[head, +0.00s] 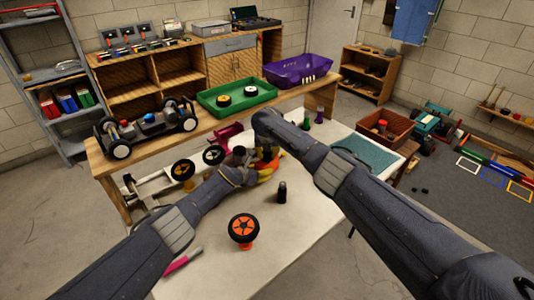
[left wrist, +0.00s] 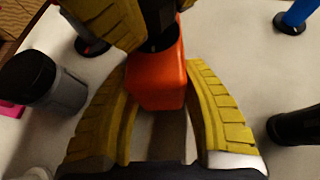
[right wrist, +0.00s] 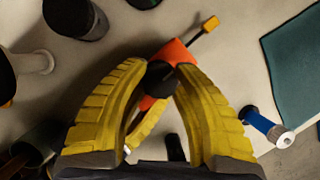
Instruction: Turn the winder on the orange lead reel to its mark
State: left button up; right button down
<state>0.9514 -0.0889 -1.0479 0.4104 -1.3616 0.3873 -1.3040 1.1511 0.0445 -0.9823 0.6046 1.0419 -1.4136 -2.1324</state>
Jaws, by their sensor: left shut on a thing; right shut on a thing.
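The orange lead reel (left wrist: 156,80) stands between the yellow fingers of my left gripper (left wrist: 158,68), which is shut on its body. In the right wrist view the reel (right wrist: 174,52) shows behind the black hub of its winder (right wrist: 160,76). My right gripper (right wrist: 161,68) has its fingertips closed on that hub. A thin dark arm with a yellow end (right wrist: 210,23) sticks out past the reel. In the head view both grippers meet over the table and mostly hide the reel. I cannot make out the mark.
An orange-rimmed black wheel (head: 243,228) on a stand and a dark cylinder (head: 282,192) stand nearby on the white table. A pink marker (head: 183,261) lies at the front left.

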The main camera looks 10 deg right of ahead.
jog(key=shift+m+h, duration=0.5)
jog(key=shift+m, duration=0.7)
jog(key=c, duration=0.9)
grip_release()
jog(key=shift+r, duration=0.15)
jog(key=v, duration=1.1)
jog(key=shift+r, duration=0.4)
jog(key=shift+a, duration=0.1)
